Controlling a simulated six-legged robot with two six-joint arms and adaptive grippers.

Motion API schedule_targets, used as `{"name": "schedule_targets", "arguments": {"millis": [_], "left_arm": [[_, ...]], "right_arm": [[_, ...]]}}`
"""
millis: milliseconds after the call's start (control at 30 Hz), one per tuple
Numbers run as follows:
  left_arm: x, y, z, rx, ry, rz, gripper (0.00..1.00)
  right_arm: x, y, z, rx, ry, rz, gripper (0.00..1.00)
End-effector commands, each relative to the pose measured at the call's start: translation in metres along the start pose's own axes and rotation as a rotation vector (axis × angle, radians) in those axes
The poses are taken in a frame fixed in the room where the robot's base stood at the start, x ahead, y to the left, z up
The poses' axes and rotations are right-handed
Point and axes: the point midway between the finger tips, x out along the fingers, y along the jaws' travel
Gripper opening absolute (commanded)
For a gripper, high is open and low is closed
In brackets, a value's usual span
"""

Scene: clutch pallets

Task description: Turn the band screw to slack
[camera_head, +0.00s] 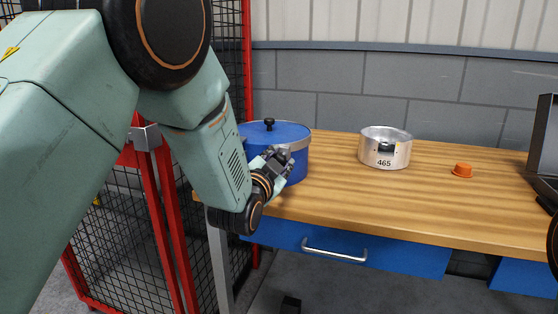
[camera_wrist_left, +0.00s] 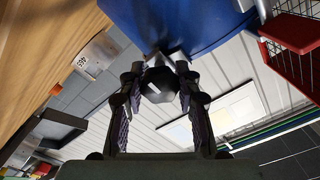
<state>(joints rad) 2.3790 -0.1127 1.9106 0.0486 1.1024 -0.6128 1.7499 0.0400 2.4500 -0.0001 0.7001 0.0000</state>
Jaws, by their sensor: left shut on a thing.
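A blue drum (camera_head: 298,171) with a blue lid and a black lid knob (camera_head: 269,124) stands at the left end of the wooden bench. A grey metal band (camera_head: 301,143) runs around its upper edge. My left gripper (camera_head: 281,157) is at the drum's front side, near the band. In the left wrist view, the dark faceted head of the band screw (camera_wrist_left: 159,85) sits between the fingers, against the blue drum (camera_wrist_left: 185,25). The left gripper is shut on it. My right gripper is out of view.
A silver pot marked 465 (camera_head: 385,150) and a small orange cap (camera_head: 462,170) stand on the bench (camera_head: 400,205). A dark open case (camera_head: 545,150) is at the right. Red-framed mesh fencing (camera_head: 160,190) stands at the left. The bench's middle front is clear.

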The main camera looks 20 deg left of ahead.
Motion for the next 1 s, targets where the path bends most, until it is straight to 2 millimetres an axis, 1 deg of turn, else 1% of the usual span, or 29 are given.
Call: {"name": "schedule_targets", "arguments": {"millis": [33, 100, 133, 333, 467, 667, 1000], "left_arm": [[0.0, 0.0, 0.0, 0.0, 0.0, 0.0, 0.08], [0.0, 0.0, 0.0, 0.0, 0.0, 0.0, 0.02], [0.0, 0.0, 0.0, 0.0, 0.0, 0.0, 0.01], [0.0, 0.0, 0.0, -0.017, -0.001, 0.0, 0.01], [0.0, -0.001, 0.0, -0.061, 0.0, -0.001, 0.01], [0.0, -0.001, -0.001, -0.192, -0.001, 0.0, 0.01], [0.0, -0.001, -0.001, -0.51, -0.001, 0.0, 0.01]], "right_arm": [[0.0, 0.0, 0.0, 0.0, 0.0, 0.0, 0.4], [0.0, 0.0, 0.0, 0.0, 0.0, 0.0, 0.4], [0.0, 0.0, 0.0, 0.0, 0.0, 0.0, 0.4], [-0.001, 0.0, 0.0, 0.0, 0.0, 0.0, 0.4], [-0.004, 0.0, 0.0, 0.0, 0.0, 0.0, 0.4], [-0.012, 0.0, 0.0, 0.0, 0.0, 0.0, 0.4], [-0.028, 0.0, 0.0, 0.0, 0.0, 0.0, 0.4]]}}
